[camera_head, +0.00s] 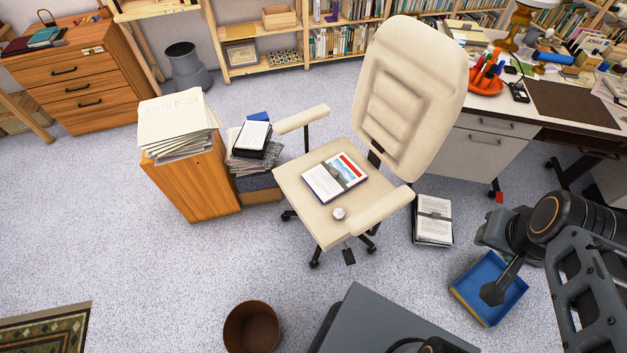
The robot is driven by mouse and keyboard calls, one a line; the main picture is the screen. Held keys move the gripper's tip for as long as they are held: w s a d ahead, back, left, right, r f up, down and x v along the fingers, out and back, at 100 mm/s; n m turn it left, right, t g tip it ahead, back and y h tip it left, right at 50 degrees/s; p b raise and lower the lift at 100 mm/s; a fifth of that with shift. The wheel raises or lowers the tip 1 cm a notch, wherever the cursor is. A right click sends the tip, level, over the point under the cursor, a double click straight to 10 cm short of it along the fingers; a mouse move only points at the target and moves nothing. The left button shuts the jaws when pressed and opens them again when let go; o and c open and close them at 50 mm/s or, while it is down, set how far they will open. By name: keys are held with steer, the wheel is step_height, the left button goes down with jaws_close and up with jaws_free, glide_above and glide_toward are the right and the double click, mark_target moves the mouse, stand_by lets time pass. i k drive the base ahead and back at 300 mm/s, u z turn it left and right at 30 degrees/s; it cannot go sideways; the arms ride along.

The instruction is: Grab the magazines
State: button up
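A magazine (335,178) with a picture and a red patch on its cover lies flat on the seat of the cream office chair (300,212). It seems to lie on another dark-edged item, but I cannot tell how many there are. My gripper (494,292) is at the right, above or in front of a blue tray, well apart from the chair. Its fingers are not clear enough to show whether it is open or shut.
A wooden cabinet (195,185) bears a paper stack (172,118). More stacks stand beside it (250,145) and right of the chair (433,220). The blue tray (508,298) and a brown bin (251,329) are on the floor. The desk (540,120) is cluttered.

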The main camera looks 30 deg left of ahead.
mark_target(332, 178)
steer(key=u, duration=0.25)
steer(key=k, duration=0.45)
steer(key=u, duration=0.75)
steer(key=i, duration=0.5)
steer(key=u, duration=0.05)
steer(key=k, duration=0.45)
steer(key=z, duration=1.4)
steer(key=i, duration=1.3)
steer(key=u, duration=3.15)
steer(key=i, duration=0.5)
steer(key=u, duration=0.1)
